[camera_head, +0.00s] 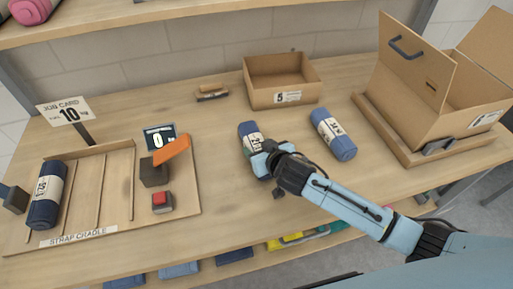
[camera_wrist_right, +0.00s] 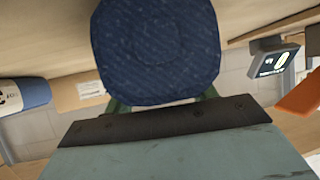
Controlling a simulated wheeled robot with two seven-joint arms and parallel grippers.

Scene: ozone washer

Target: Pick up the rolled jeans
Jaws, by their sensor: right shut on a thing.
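A rolled pair of blue jeans (camera_head: 249,132) with a white paper band is near the middle of the table, partly hidden by my right gripper (camera_head: 263,158). The gripper is shut on this roll. In the right wrist view the end of the dark blue denim roll (camera_wrist_right: 155,50) fills the top middle, right at the gripper. I cannot tell whether the roll touches the table. A second rolled jeans (camera_head: 335,136) lies to its right, and a third, darker roll (camera_head: 46,195) lies in the strap cradle (camera_head: 118,185). My left gripper is not seen.
A small cardboard box marked 5 (camera_head: 283,78) stands behind the held roll. A large open carton (camera_head: 440,95) is at the right. A red button (camera_head: 162,201), an orange flap (camera_head: 172,150) and a display (camera_head: 160,136) are at the cradle's right. Bare tabletop lies in front.

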